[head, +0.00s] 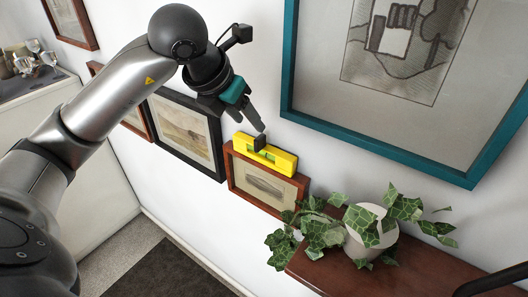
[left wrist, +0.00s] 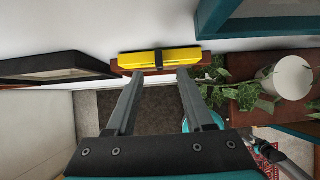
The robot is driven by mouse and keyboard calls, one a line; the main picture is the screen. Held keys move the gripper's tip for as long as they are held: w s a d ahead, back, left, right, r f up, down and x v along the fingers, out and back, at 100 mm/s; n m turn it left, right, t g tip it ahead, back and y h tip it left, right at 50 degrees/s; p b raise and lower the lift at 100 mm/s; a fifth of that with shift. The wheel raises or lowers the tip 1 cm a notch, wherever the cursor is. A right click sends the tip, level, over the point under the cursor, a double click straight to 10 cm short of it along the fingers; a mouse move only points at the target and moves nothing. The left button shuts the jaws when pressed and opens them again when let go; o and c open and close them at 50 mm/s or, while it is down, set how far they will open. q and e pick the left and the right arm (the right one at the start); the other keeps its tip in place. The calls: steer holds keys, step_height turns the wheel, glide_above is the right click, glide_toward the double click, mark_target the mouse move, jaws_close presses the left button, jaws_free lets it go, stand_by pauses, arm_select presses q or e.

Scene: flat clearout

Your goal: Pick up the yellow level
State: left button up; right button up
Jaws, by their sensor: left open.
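The yellow level (head: 278,158) rests lengthwise along the top edge of a small brown picture frame (head: 262,189) against the white wall. It also shows in the left wrist view (left wrist: 140,60), lying across the picture just beyond the fingertips. My left gripper (head: 261,134) is at the level, above its middle in the head view. In the left wrist view its two fingers (left wrist: 160,73) are spread apart with nothing between them. A dark patch sits at the level's middle; I cannot tell whether the fingers touch the level. My right gripper is not in view.
A potted ivy (head: 361,236) stands on a brown shelf (head: 350,284) right of the level. A large teal-framed picture (head: 378,152) hangs above right. A black-framed picture (head: 190,133) hangs close on the left. A dark mat (head: 165,272) lies on the floor below.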

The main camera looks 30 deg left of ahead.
mark_target(259, 137)
arm_select(q)
steer(key=x, duration=0.3)
steer(key=shift+w+f, duration=0.2)
steer(key=shift+f, duration=0.05)
steer(key=p+x, duration=0.1)
steer(key=x, duration=0.4)
steer(key=shift+s+p, duration=0.15)
steer(key=shift+p, duration=0.2)
steer(key=shift+a, duration=0.1)
steer(key=c, duration=0.8)
jaws_close()
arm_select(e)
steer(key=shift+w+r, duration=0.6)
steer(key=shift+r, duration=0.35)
arm_select(q)
steer(key=shift+r, duration=0.1)
